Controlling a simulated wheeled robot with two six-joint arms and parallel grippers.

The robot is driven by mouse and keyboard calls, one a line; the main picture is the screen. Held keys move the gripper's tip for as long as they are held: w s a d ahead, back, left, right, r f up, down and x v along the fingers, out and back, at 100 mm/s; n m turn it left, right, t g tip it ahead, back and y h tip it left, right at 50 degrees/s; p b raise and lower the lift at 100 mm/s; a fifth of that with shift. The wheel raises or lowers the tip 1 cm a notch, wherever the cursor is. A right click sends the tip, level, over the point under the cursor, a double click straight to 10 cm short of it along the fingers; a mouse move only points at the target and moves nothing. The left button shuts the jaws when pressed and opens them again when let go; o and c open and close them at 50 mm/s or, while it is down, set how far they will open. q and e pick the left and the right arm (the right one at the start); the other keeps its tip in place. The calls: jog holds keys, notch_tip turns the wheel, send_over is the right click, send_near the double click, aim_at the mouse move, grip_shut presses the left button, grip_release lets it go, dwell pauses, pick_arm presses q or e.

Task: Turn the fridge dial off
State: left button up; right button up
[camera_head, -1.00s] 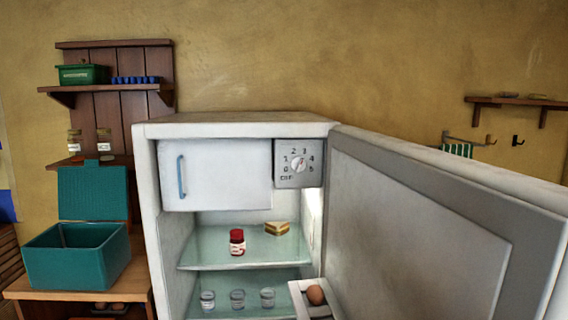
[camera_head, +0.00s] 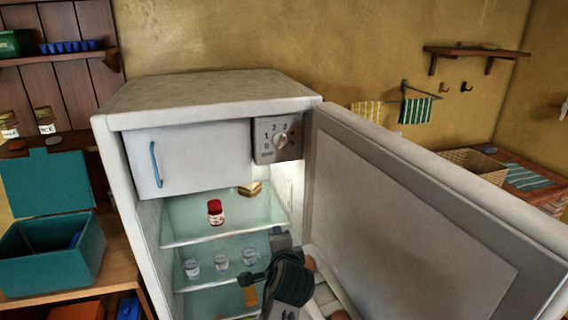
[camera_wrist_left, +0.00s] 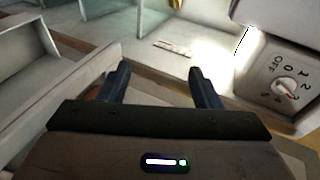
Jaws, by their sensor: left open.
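The fridge dial (camera_head: 280,141) is a round white knob on a grey panel at the top right of the fridge opening. In the left wrist view the dial (camera_wrist_left: 285,88) is at the right edge, with OFF and numbers around it. Its pointer looks turned toward about 3, away from OFF. My left gripper (camera_wrist_left: 160,78) is open and empty, apart from the dial, which lies to the right of its fingers. In the head view one of my arms shows at bottom centre, below the dial, in front of the fridge opening. My right gripper cannot be made out.
The fridge door (camera_head: 400,220) stands wide open on the right. A closed freezer flap (camera_head: 205,160) is left of the dial. A red-capped jar (camera_head: 215,212), a sandwich (camera_head: 250,188) and glasses (camera_head: 221,262) stand on the shelves. A teal box (camera_head: 50,255) is left.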

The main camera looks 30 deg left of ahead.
pick_arm(q)
jog(key=w+r+m+t+y, duration=0.1)
jog(key=w+r+m+y, duration=0.1)
jog(key=w+r, duration=0.5)
jog(key=m+y, duration=0.2)
jog(key=y, duration=0.1)
send_near(283, 143)
jog(key=p+x, duration=0.4)
jog(key=x, duration=0.3)
jog(key=shift+r, duration=0.1)
jog(key=shift+w+a+t, duration=0.3)
jog(key=shift+w+a, duration=0.1)
jog(key=shift+a, duration=0.1)
jog(key=c, duration=1)
jog(key=shift+n, duration=0.3)
